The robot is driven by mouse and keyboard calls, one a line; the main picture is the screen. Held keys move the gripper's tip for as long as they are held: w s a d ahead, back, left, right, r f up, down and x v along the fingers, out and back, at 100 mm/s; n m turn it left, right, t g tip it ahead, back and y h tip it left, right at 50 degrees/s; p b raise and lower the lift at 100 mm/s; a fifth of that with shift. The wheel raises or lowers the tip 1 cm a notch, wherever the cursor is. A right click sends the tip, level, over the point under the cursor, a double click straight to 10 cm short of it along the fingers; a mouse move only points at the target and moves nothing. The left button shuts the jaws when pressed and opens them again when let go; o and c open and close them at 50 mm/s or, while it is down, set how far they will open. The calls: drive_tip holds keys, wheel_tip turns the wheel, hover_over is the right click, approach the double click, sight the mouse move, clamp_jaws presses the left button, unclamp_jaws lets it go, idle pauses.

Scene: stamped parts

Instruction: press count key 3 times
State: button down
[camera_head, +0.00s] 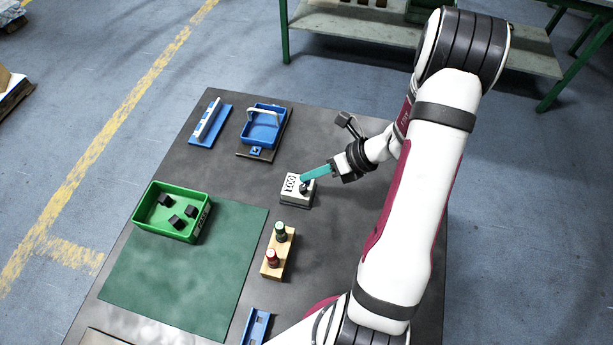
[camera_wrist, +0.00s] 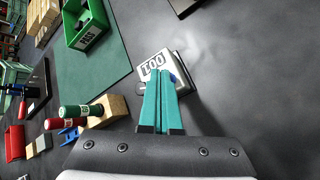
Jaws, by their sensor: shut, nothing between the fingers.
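The counter box (camera_head: 297,196) is a small pale block on the dark table. Its white number plate shows two zeros and a 1; which way up it reads is unclear. It also shows in the wrist view (camera_wrist: 153,67), with the fingers over its near part. A dark round key (camera_head: 304,187) sits on its top. My gripper (camera_head: 303,179) has teal fingers, shut together and empty, with the tips at the key. In the wrist view the gripper (camera_wrist: 164,73) covers most of the key area; whether the tips touch the key I cannot tell.
A wooden block (camera_head: 278,257) with a green and a red peg stands in front of the counter. A blue tray (camera_head: 262,128) and blue rack (camera_head: 209,126) lie behind.

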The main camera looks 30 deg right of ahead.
drive_tip(key=shift+r, duration=0.9)
drive_tip(key=shift+r, duration=2.5)
idle(0.4)
wheel_tip(320, 180, up, 4)
drive_tip(key=shift+f, duration=0.15)
drive_tip(key=shift+f, duration=4.4)
